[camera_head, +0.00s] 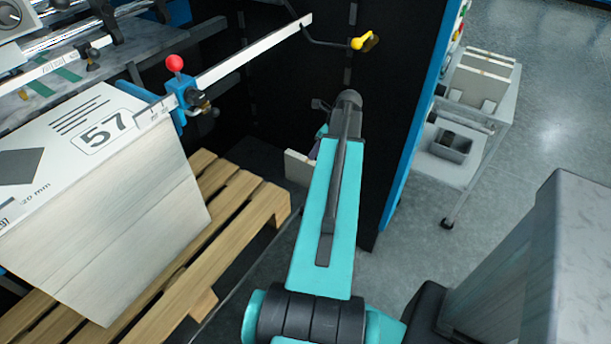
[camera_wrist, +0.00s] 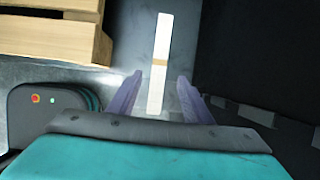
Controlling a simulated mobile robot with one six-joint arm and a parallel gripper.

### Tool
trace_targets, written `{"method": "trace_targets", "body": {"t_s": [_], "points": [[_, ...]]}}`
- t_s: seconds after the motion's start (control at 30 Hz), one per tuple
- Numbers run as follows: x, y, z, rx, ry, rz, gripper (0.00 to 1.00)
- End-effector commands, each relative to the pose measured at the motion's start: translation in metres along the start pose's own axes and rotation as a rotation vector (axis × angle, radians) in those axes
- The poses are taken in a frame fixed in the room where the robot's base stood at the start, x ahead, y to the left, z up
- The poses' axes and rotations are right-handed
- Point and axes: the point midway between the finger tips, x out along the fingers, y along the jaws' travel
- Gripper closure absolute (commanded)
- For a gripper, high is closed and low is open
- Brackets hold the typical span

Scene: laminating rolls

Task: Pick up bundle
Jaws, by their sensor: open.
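The bundle (camera_wrist: 161,40) is a narrow white block with a tan band around it. In the wrist view it stands out upright in the picture, between my gripper's two purple fingers. My gripper (camera_wrist: 158,90) is open, with a finger on each side of the bundle and visible gaps to it. I cannot tell how far the fingers are from it in depth. In the head view a pale piece of the bundle (camera_head: 299,167) shows to the left of my teal arm, which hides the rest and most of my gripper.
A wooden pallet (camera_head: 245,200) carries a large stack of sheets (camera_head: 130,210) marked 57 at the left. A dark machine panel (camera_head: 400,90) stands close behind my arm. A grey trolley (camera_head: 440,165) with more blocks is at the right. Open floor (camera_head: 560,100) lies beyond.

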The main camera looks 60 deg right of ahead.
Motion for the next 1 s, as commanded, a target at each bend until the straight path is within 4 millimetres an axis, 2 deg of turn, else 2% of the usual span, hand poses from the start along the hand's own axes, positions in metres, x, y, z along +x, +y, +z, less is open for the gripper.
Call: {"method": "trace_targets", "body": {"t_s": [0.37, 1.0], "points": [[0.007, 0.003, 0.004, -0.006, 0.0, 0.003, 0.55], [0.076, 0.004, 0.005, -0.008, 0.0, 0.005, 0.55]]}}
